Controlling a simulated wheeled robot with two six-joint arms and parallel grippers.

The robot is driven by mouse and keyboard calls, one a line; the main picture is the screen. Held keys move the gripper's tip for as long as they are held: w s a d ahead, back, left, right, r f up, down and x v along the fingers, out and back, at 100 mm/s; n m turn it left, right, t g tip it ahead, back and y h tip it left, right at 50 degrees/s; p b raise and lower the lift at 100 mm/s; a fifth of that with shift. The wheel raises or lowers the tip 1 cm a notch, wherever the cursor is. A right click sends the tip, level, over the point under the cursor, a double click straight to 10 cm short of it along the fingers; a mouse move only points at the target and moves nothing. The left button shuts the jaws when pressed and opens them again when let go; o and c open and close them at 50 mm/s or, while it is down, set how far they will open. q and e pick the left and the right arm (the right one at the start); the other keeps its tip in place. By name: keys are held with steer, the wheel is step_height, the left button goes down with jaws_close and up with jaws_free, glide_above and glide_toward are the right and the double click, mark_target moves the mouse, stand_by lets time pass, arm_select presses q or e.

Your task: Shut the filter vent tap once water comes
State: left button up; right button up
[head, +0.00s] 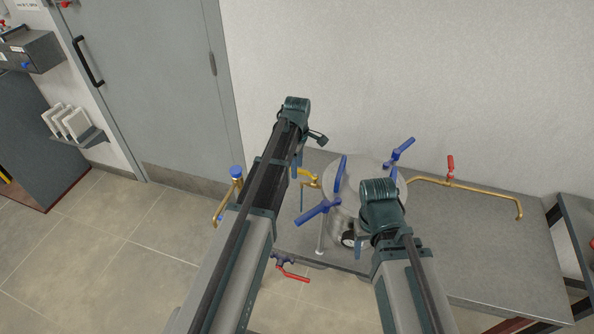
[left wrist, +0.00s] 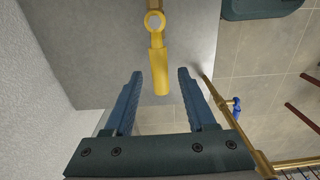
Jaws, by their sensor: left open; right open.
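A grey round filter housing (head: 347,203) with several blue clamp handles stands on the grey bench. A yellow lever tap (head: 309,177) sits at its left side. In the left wrist view the yellow lever (left wrist: 160,72) lies ahead, in line with the gap between my fingers; they do not grip it. My left gripper (head: 299,165) is open beside this lever; its open fingers (left wrist: 157,100) show in the left wrist view. My right gripper (head: 360,242) is open in front of the housing, largely hidden by its own wrist. No running water is visible.
A brass pipe with a red-handled tap (head: 450,168) runs along the right bench (head: 470,240). A brass pipe with a blue tap (head: 236,172) stands left. A red-handled valve (head: 292,275) sits low in front. A dial gauge (head: 348,239) is near my right gripper.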

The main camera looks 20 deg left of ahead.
arm_select(q)
jaws_close()
stand_by(1.4)
